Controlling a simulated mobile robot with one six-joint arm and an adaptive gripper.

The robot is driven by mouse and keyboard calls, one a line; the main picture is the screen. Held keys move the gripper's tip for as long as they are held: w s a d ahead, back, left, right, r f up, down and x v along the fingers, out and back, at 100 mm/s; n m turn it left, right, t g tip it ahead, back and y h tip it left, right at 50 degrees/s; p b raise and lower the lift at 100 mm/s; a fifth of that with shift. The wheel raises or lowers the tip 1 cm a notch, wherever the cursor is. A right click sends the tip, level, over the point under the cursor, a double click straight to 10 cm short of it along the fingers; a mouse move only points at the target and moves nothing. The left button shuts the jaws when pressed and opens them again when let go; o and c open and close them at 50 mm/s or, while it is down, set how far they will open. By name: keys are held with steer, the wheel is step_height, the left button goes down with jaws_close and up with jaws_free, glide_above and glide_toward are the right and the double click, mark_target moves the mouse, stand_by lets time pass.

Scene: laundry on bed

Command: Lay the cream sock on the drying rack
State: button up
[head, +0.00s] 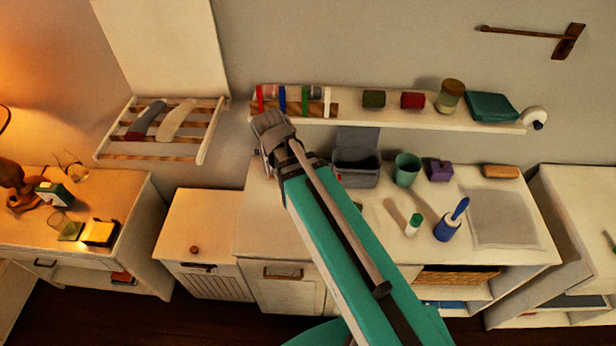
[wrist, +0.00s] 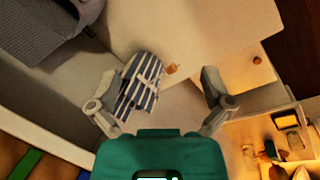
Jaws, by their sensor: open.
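The drying rack (head: 203,146) is a pale wooden slatted frame fixed to the wall at the left in the head view. The cream sock (head: 178,119) lies across its slats, beside a grey sock with a dark red part (head: 146,121). My gripper (head: 266,140) is apart from the rack, to its right, near the left end of the wall shelf. In the wrist view my gripper (wrist: 162,96) has its fingers spread wide, with nothing clasped. A blue-and-white striped cloth (wrist: 140,85) shows near the left finger, which partly covers it; I cannot tell its distance.
Below, the counter (head: 389,239) holds a grey bin (head: 357,170), a teal cup (head: 407,169) and a blue lint roller (head: 449,222).

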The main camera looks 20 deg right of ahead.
steer(key=s+d+m+g+y, duration=0.1)
steer(key=s+d+m+y, duration=0.1)
steer(key=s+d+m, duration=0.2)
steer(key=shift+s+d+f+m+y, duration=0.2)
steer(key=shift+s+f+m+y, duration=0.15)
steer(key=shift+m, duration=0.55)
step_height(320, 180, down, 7)
steer(key=b, duration=0.7)
steer(key=shift+f+b, duration=0.2)
steer(key=shift+b, duration=0.1)
steer(key=c, duration=0.6)
steer(key=shift+a, duration=0.15)
